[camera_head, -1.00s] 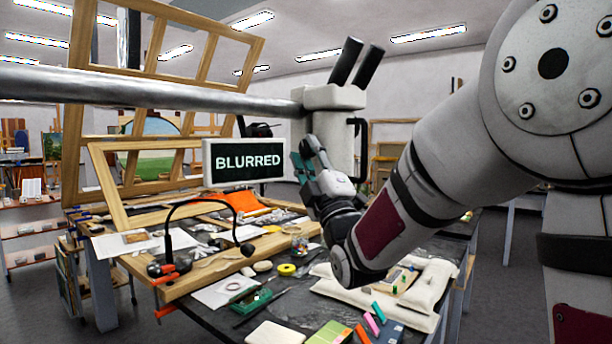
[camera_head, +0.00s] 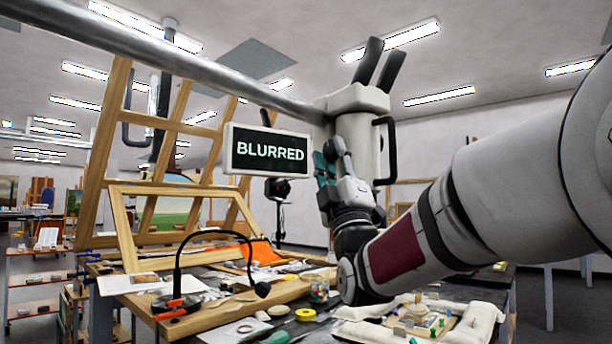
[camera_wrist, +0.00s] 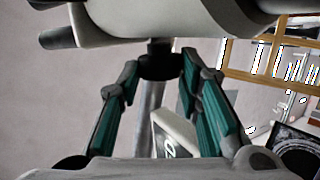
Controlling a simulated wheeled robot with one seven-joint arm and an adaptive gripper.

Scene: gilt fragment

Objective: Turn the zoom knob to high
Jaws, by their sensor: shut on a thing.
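The microscope (camera_head: 350,103) is a white head with two black eyepieces on top and a dark handle at its right, hung on a metal boom. A sign (camera_head: 270,150) beside it reads "BLURRED". My gripper (camera_head: 328,160) reaches up to the left underside of the microscope body. In the wrist view, the teal fingers of my gripper (camera_wrist: 160,72) close in from both sides on a small black knob (camera_wrist: 160,58) under the white body. The knob is hidden in the head view, and its setting cannot be read.
The metal boom (camera_head: 200,62) crosses left of the microscope. Wooden frames (camera_head: 165,225) stand behind. The cluttered bench below holds a black gooseneck lamp (camera_head: 178,265), a yellow tape roll (camera_head: 305,314) and white cushions (camera_head: 372,332) around a small panel.

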